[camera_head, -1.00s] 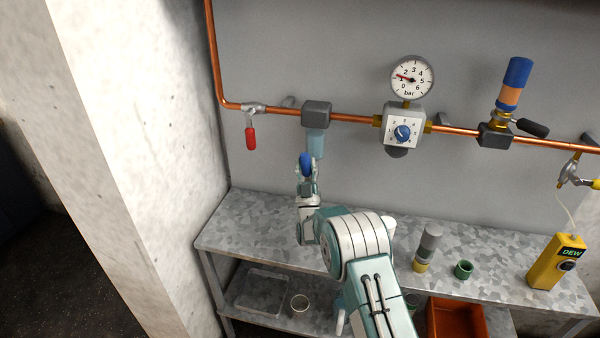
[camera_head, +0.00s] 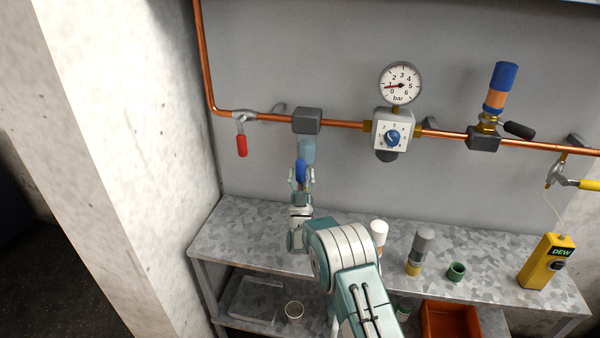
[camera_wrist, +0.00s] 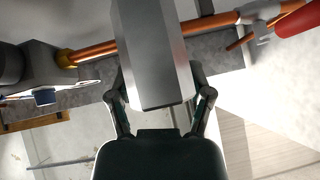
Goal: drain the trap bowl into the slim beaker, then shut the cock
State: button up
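The trap bowl (camera_head: 307,150), pale blue and see-through, hangs under a grey block (camera_head: 306,121) on the copper pipe. My gripper (camera_head: 302,174) is just below the bowl, fingers spread and pointing up. A blue upright part (camera_head: 300,171) shows between the fingers; I cannot tell whether it is a cock handle. In the wrist view a grey body (camera_wrist: 153,55) stands between my open fingers (camera_wrist: 160,88); contact is not clear. A white cylinder (camera_head: 379,229) stands on the bench behind my arm, partly hidden. I cannot tell which vessel is the slim beaker.
The pipe carries a red-handled valve (camera_head: 241,144), a gauge (camera_head: 400,84) with regulator (camera_head: 393,130), and a blue-topped fitting (camera_head: 501,88). On the bench are a grey cylinder (camera_head: 423,243), a green cup (camera_head: 457,271) and a yellow meter (camera_head: 547,262). A pale cup (camera_head: 293,312) is below.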

jog(key=shift+r, duration=0.35)
jog(key=shift+s+a, duration=0.1)
jog(key=v, duration=1.2)
jog(key=shift+f, duration=0.2)
